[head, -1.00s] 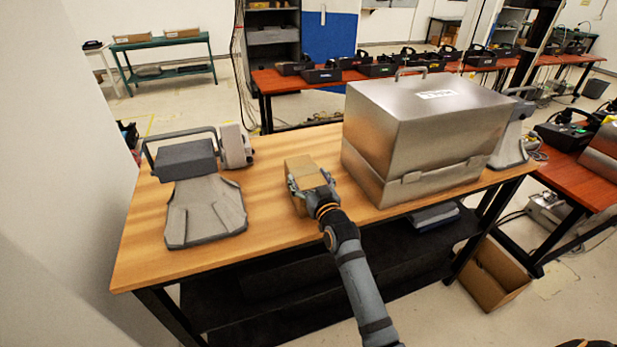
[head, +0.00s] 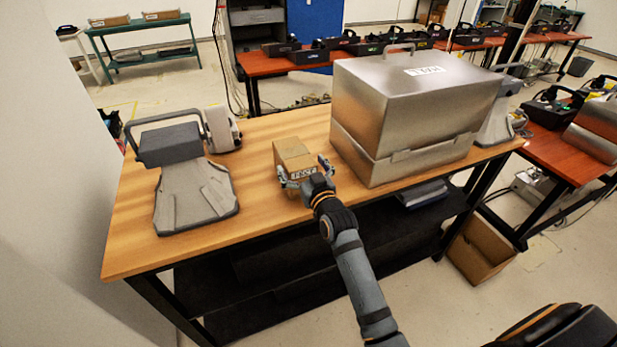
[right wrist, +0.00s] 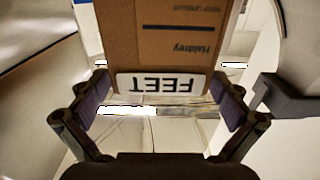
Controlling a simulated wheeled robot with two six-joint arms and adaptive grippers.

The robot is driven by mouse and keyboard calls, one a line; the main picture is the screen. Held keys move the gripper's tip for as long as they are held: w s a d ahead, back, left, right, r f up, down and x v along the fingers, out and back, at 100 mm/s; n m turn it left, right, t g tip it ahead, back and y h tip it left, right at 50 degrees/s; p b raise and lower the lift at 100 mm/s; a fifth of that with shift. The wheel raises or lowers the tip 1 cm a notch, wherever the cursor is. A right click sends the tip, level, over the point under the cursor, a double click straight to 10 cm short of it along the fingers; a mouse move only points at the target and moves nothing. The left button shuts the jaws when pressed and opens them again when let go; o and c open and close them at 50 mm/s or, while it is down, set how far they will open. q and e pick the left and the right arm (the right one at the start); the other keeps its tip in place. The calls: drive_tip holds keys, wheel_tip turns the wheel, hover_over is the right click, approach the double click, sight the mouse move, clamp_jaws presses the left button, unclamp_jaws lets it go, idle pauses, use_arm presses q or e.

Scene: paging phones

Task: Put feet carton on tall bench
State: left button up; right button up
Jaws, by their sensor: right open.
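The feet carton (head: 293,153), a small brown box, sits on the wooden top of a black-framed bench (head: 262,212). In the right wrist view its white label (right wrist: 161,84) reads FEET, upside down. My right gripper (head: 304,174) is at the carton's near end, with its fingers spread. In the right wrist view the finger pads of the gripper (right wrist: 160,108) stand to either side of the label, with gaps to the carton. My left gripper is not in view. I cannot tell from the frames whether this bench is the tall bench.
A large metal case (head: 415,105) stands right of the carton. A grey scale-like device (head: 190,185) stands to the left. A red-topped table (head: 292,62) with black trays is behind. An open cardboard box (head: 478,250) is on the floor at right.

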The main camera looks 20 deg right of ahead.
drive_tip(key=s+b, duration=0.1)
drive_tip(key=s, duration=0.8)
drive_tip(key=shift+d, duration=0.15)
